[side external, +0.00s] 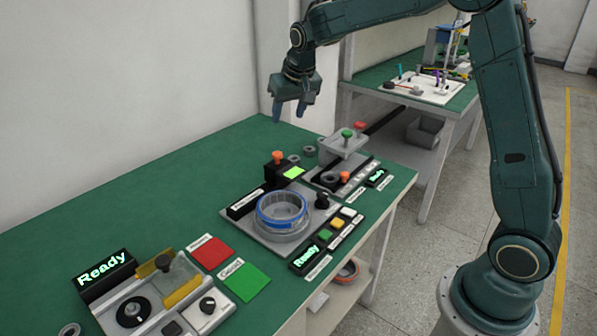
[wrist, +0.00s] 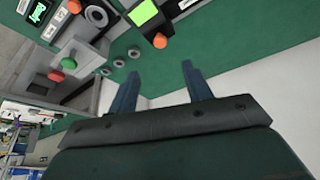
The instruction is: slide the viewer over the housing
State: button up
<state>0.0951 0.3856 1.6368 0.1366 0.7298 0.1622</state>
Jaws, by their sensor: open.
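A round grey housing with a blue band (side external: 283,212) sits on a grey plate in the middle of the green bench. Just behind it stands a black block with a lit green screen and an orange knob, which looks like the viewer (side external: 272,172). The viewer also shows at the top of the wrist view (wrist: 172,12), with its orange knob towards my gripper. The viewer is beside the housing, not over it. My gripper (side external: 288,112) is open and empty, above the bench behind the viewer. Its two fingers also show apart in the wrist view (wrist: 160,72).
A grey block with green and red knobs (side external: 343,145) stands right of the viewer, with small grey rings (side external: 309,150) nearby. Red (side external: 211,252) and green (side external: 243,281) pads and another station (side external: 150,300) lie at front left. Bare green bench (side external: 150,195) spans the back left.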

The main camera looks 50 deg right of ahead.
aim_at(277, 153)
jog(key=shift+w+d+f, duration=0.25)
jog(key=shift+w+f, duration=0.3)
jog(key=shift+w+d+f, duration=0.2)
jog(key=shift+w+f, duration=0.3)
jog(key=shift+w, duration=0.05)
jog(key=shift+f, duration=0.15)
jog(key=x, duration=1.3)
jog(key=shift+d+f, duration=0.1)
jog(key=shift+f, duration=0.15)
